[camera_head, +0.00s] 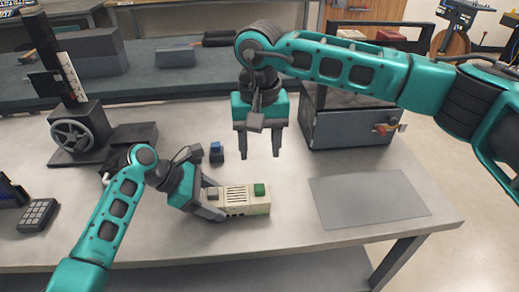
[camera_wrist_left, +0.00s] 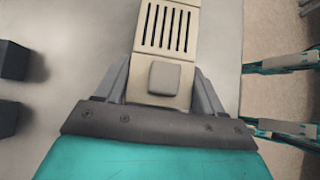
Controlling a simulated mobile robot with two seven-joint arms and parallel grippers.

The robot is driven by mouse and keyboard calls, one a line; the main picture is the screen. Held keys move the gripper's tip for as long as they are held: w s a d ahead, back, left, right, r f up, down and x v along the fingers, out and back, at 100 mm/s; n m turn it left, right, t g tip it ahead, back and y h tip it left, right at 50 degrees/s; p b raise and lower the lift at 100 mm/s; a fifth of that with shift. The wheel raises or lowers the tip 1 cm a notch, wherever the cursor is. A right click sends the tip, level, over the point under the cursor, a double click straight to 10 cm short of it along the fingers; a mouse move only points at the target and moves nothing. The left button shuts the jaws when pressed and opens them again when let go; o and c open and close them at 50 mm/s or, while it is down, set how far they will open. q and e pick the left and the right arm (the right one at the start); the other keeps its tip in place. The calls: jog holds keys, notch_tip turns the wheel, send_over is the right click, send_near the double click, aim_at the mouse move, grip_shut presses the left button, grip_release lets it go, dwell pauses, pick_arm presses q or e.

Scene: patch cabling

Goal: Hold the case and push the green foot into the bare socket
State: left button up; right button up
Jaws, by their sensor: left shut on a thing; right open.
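The cream slotted case (camera_head: 236,201) lies on the table near the middle. The green foot (camera_head: 259,189) is at its right end, on top; how deep it sits in a socket I cannot tell. My left gripper (camera_head: 212,203) is shut on the left end of the case. In the left wrist view, the fingers clasp both sides of the case (camera_wrist_left: 168,28), beside a grey foot (camera_wrist_left: 164,78) on its top. The bare socket cannot be made out. My right gripper (camera_head: 258,150) is open and empty, pointing down above and behind the case; its fingers also show in the left wrist view (camera_wrist_left: 248,98).
A small dark block with a blue top (camera_head: 216,151) stands behind the case. A grey mat (camera_head: 370,198) lies to the right, with a grey box (camera_head: 345,130) behind it. A handwheel stand (camera_head: 75,136) and a keypad (camera_head: 38,215) are at the left.

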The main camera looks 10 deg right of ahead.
pick_arm(q)
jog(key=o, duration=1.1)
jog(key=shift+o, duration=0.2)
jog(key=shift+a, duration=0.1)
